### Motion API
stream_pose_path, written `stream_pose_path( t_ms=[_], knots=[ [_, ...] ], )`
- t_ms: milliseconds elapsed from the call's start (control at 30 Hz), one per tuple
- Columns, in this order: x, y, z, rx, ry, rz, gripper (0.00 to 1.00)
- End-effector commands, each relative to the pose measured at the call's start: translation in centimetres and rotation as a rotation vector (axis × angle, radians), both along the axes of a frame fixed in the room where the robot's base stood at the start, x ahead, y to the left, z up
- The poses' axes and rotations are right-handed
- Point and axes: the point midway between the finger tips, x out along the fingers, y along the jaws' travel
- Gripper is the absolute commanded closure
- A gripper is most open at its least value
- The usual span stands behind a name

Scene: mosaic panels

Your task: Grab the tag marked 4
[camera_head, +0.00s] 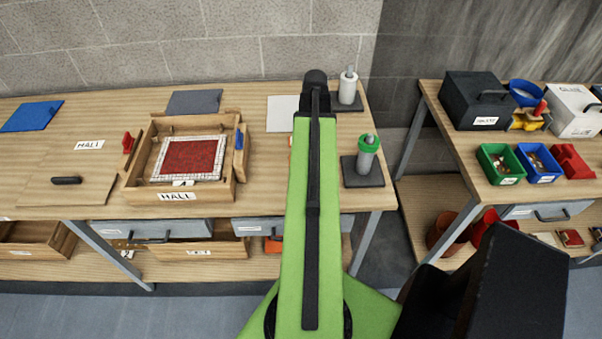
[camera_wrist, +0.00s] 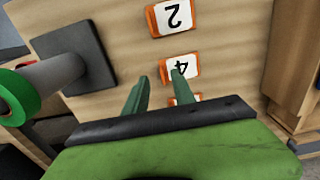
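The orange-edged tag marked 4 (camera_wrist: 186,66) lies on the wooden table in the wrist view, its digit upside down. My gripper (camera_wrist: 160,77) is open, with two green fingers apart and nothing seen between them. The right fingertip overlaps the tag's lower part in the picture; I cannot tell whether it touches. The left fingertip is over bare wood left of the tag. In the head view my green arm hides the gripper and most of this spot.
A dark square base (camera_wrist: 75,58) with a post and green ring (camera_head: 368,143) stands to the left in the wrist view. A wooden tray (camera_head: 228,188) stands left of my arm.

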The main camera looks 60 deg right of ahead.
Motion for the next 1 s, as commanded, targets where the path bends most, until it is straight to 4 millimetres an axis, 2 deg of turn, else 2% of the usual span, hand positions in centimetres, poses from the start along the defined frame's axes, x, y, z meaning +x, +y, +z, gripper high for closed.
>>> stream_pose_path(
  t_ms=[33, 267, 600, 867, 1000],
  knots=[
    [0.0, 0.0, -1.4, 0.0, 0.0, 0.0, 0.69],
    [0.0, 0.0, -1.5, 0.0, 0.0, -0.001, 0.69],
    [0.1, -0.3, -6.5, 0.0, 0.0, -0.001, 0.69],
    [0.0, -0.3, -6.3, 0.0, 0.0, -0.001, 0.69],
    [0.0, -0.3, -6.3, 0.0, 0.0, -0.002, 0.87]
  ],
)
